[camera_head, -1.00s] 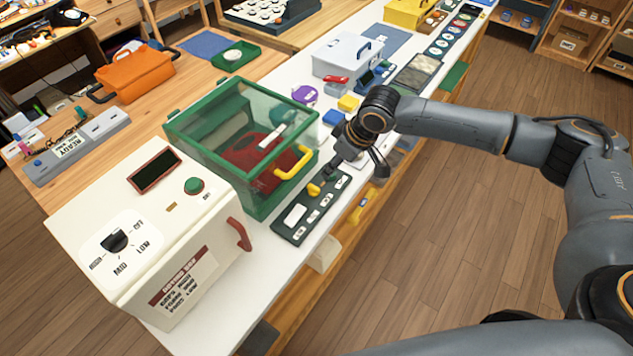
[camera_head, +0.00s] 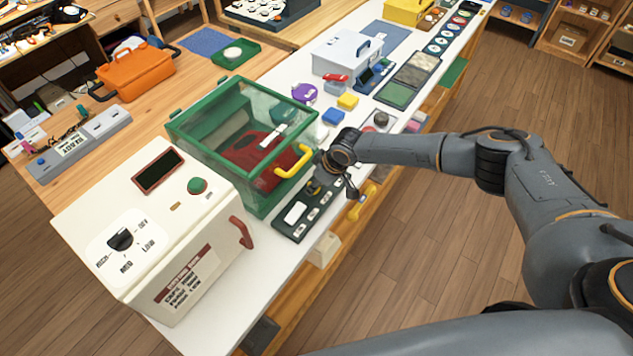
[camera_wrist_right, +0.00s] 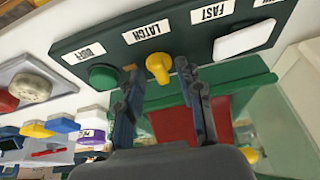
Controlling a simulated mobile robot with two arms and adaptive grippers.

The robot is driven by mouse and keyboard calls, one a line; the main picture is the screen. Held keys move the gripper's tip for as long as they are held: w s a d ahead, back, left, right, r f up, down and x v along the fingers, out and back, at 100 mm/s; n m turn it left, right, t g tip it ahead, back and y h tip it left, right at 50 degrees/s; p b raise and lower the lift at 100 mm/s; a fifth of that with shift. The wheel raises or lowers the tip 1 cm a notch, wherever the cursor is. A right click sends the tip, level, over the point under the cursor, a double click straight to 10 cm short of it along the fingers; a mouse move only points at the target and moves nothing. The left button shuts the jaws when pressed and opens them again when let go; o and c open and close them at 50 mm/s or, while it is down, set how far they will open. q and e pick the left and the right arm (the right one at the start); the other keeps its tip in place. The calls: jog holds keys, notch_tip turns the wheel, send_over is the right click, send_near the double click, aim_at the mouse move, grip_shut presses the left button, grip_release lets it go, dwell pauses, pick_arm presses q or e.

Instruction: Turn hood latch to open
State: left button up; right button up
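The yellow latch knob (camera_wrist_right: 158,66) sits on a dark green control panel (camera_head: 284,226), under a LATCH label, in the right wrist view. My right gripper (camera_wrist_right: 160,78) is open, with one finger on each side of the knob; I cannot tell whether they touch it. In the head view the right gripper (camera_head: 320,182) is over the panel and hides most of the knob. The clear hood (camera_head: 222,118) with a green frame and yellow handle (camera_head: 294,162) stands behind the panel and is closed. A dark red object (camera_head: 252,148) is inside. My left gripper is not in view.
The panel also holds a green BUFF button (camera_wrist_right: 103,77) and a white paddle (camera_wrist_right: 243,40) beside the knob. A cream machine (camera_head: 150,230) with a dial stands left of the hood. Small blocks and a pale blue box (camera_head: 346,54) lie farther along the white bench.

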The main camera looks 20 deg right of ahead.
jog(key=shift+c, duration=0.2)
grip_shut()
jog(key=shift+d+f+n+b, duration=0.15)
jog(key=shift+n+b, duration=0.25)
jog(key=shift+b, duration=0.4)
jog(key=n+g+b, duration=0.1)
jog(key=n+b, duration=0.2)
jog(key=b, duration=0.1)
jog(key=n+g+y+b, duration=0.1)
jog(key=n+b, duration=0.2)
jog(key=n+g+b, duration=0.1)
jog(key=n+b, duration=0.2)
jog(key=b, duration=0.1)
jog(key=shift+w+y+b, duration=0.3)
jog(key=shift+w+y, duration=0.1)
jog(key=shift+w+n+g+b, duration=0.1)
jog(key=shift+n+g+b, duration=0.45)
jog(key=shift+n+b, duration=0.65)
jog(key=shift+w+n+g+b, duration=0.1)
jog(key=shift+n+g+b, duration=0.6)
jog(key=shift+n, duration=0.7)
jog(key=shift+r+h, duration=0.2)
jog(key=shift+h, duration=0.1)
